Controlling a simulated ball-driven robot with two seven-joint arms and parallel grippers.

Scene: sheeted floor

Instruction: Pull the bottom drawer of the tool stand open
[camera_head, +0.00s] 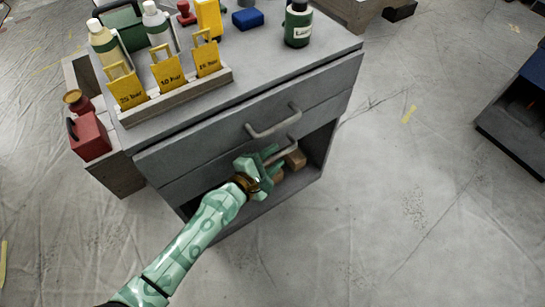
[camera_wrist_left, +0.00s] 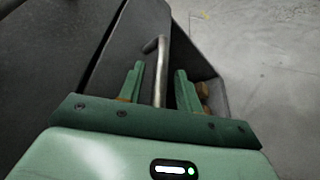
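The grey tool stand (camera_head: 165,170) has two drawer fronts, each with a bar handle. The top drawer's handle (camera_head: 273,122) is clear of my gripper. The bottom drawer (camera_head: 318,121) looks shut. Its handle (camera_head: 289,149) is partly hidden by my left gripper (camera_head: 273,162). In the left wrist view, the handle (camera_wrist_left: 161,72) runs between the two green fingers of my left gripper (camera_wrist_left: 159,85). The fingers are apart, with a gap visible on each side of the bar. My right gripper is not in view.
Below the drawers is an open bay with wooden blocks (camera_head: 295,159). The stand's top holds bottles, yellow cards in a rack (camera_head: 178,96) and a green bottle (camera_head: 298,24). A red can (camera_head: 89,136) sits in a side box. The sheeted floor (camera_head: 400,220) in front is clear.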

